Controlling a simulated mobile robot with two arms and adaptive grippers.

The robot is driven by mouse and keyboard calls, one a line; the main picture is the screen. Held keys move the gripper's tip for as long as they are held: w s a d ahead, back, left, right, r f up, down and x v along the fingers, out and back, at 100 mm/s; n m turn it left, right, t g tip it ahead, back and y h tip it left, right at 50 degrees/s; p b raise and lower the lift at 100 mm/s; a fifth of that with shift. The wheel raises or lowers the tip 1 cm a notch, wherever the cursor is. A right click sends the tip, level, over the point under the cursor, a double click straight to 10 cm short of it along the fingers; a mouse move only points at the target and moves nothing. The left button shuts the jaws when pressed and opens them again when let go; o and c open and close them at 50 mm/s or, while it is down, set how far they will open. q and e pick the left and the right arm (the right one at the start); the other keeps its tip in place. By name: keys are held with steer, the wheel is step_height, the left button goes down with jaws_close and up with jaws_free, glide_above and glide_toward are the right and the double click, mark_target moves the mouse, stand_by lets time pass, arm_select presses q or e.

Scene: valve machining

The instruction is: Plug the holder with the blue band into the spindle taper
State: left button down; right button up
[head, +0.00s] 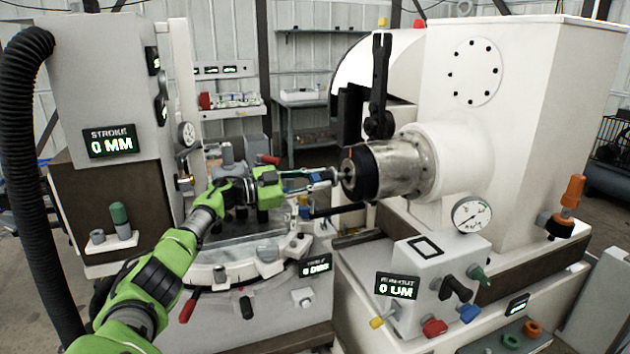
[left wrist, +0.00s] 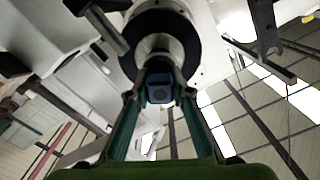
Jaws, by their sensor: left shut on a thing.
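My left gripper (head: 312,178) reaches in from the left and is shut on a holder (head: 325,176). In the left wrist view the gripper (left wrist: 160,98) has its two green fingers on either side of the holder's blue end (left wrist: 159,88). The spindle (head: 405,165) is a silver cylinder with a black nose (head: 362,174) facing left. The holder's far end points at this nose and is at or very close to it. The spindle nose also shows ahead of the fingers in the left wrist view (left wrist: 160,35). The taper's inside is hidden, so I cannot tell how deep the holder sits.
A black upright arm (head: 380,85) stands behind the spindle nose. A round dial gauge (head: 472,214) and a run-out box (head: 440,270) with coloured knobs sit below the spindle. A machine with a stroke display (head: 109,142) stands at left. Small coloured parts (head: 304,205) lie below my gripper.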

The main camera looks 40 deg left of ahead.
mark_target(330, 178)
arm_select(q)
steer(key=shift+x, duration=1.85)
steer(key=shift+r, duration=0.15)
steer(key=c, duration=1.9)
jaws_free()
steer(key=shift+o, duration=0.9)
steer(key=shift+d, duration=0.1)
steer(key=shift+s, duration=0.1)
steer(key=shift+p+v, duration=0.65)
steer(key=shift+v, duration=0.35)
steer(key=shift+p+v, duration=0.55)
steer(key=shift+v, duration=1.4)
